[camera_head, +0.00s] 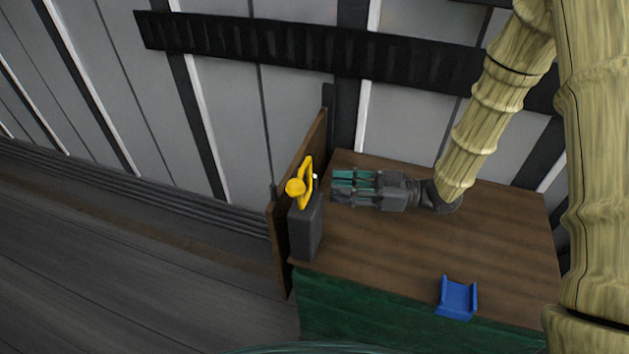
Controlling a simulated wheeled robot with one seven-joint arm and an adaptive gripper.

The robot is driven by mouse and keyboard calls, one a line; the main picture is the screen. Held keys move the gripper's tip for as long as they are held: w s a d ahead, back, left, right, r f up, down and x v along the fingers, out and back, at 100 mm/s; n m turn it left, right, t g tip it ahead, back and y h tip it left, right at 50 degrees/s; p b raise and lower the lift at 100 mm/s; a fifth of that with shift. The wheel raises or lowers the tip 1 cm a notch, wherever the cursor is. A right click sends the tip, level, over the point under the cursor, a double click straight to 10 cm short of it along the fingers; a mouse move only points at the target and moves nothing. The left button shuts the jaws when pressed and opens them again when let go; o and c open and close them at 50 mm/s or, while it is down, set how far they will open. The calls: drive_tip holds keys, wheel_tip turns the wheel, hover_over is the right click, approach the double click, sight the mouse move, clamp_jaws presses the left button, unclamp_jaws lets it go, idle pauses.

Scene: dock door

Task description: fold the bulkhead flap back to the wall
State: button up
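A brown wooden panel, which looks like the bulkhead flap (279,255), stands upright along the left end of the wooden-topped bench (400,245). A grey block (306,228) stands against its right face. A yellow handle with a round knob (303,184) shows at the top of the block; I cannot tell which of the two it is fixed to. My gripper (335,186) points left above the bench, just right of the yellow handle. Its teal-padded fingers look spread and empty, with a small apparent gap to the handle.
A blue open bracket (457,298) sits at the bench's front right edge, above its green front (380,314). The grey ribbed wall (300,110) with a dark horizontal rail (290,47) rises behind. The floor (120,270) left of the panel is clear.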

sight(315, 184)
drive_tip(key=a, duration=0.6)
drive_tip(key=shift+w+a, duration=0.2)
drive_tip(key=shift+w, duration=0.1)
clamp_jaws()
